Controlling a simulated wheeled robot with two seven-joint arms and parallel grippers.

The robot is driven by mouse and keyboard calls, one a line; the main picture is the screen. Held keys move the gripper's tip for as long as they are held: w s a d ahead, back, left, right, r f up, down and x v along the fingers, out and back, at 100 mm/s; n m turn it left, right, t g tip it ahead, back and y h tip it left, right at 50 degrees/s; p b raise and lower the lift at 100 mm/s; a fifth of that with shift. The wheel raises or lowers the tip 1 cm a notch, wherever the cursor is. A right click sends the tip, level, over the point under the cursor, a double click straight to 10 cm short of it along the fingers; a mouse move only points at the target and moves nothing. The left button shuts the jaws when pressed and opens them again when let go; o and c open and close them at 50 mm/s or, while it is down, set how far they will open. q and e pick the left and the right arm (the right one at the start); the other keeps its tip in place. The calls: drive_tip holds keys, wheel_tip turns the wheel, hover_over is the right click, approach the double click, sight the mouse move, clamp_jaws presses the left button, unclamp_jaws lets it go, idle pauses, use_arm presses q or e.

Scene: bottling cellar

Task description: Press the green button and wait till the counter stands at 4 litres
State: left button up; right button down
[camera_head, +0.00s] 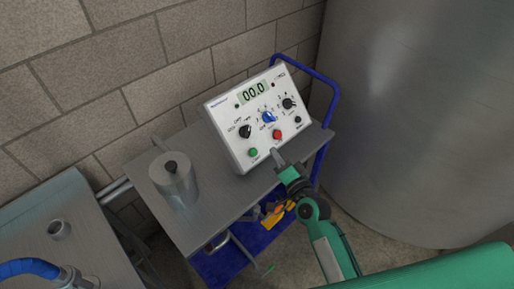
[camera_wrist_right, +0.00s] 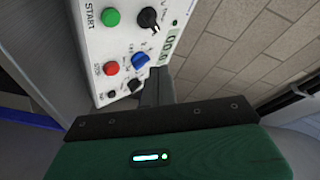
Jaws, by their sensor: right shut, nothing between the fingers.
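A white control box (camera_head: 235,115) stands on a grey cart. Its counter display (camera_head: 254,92) reads 00.0. The green button (camera_head: 253,152) is at the lower left of its face, and in the right wrist view the green button (camera_wrist_right: 111,17) has START beside it. A red button (camera_head: 277,134) sits up and to its right. My right gripper (camera_head: 275,153) is shut and empty, its tip in front of the box's lower edge, right of the green button in the head view. I cannot tell the exact gap. My left gripper is not in view.
A blue knob (camera_head: 268,117) and black knobs (camera_head: 245,132) are on the box. A metal canister (camera_head: 174,178) stands on the cart (camera_head: 215,205). A large steel tank (camera_head: 410,110) fills the right, a brick wall the back. Tools lie on the blue lower shelf.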

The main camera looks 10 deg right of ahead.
sight(254, 149)
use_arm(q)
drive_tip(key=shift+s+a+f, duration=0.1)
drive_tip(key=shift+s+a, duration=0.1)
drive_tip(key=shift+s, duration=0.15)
